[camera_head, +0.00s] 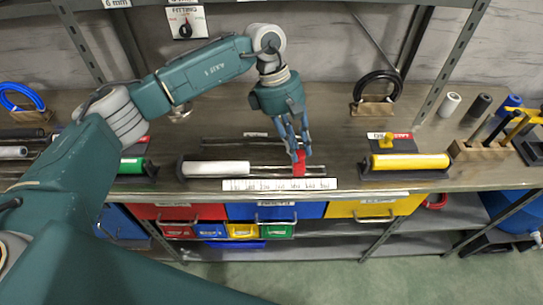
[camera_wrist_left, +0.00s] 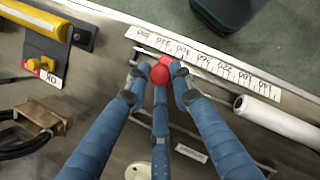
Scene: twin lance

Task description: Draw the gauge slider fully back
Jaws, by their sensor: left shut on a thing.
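The red gauge slider (camera_head: 299,170) sits near the right end of a pair of thin metal rails on the bench. A white scale strip (camera_head: 262,185) runs along the front of the rails, and a white cylinder (camera_head: 216,168) lies at their left. My left gripper (camera_head: 298,154) reaches down from above with its blue fingers closed around the slider's knob. In the left wrist view the fingertips (camera_wrist_left: 158,78) meet around the round red knob (camera_wrist_left: 160,73). The scale strip (camera_wrist_left: 210,62) shows beside it; its numbers are upside down there. My right gripper is not in view.
A yellow cylinder (camera_head: 410,162) on a dark stand lies to the right, a green one (camera_head: 131,166) to the left. A black ring (camera_head: 377,86) stands behind. Wooden holders (camera_head: 480,151) are farther right. Coloured bins (camera_head: 275,211) hang below the bench edge.

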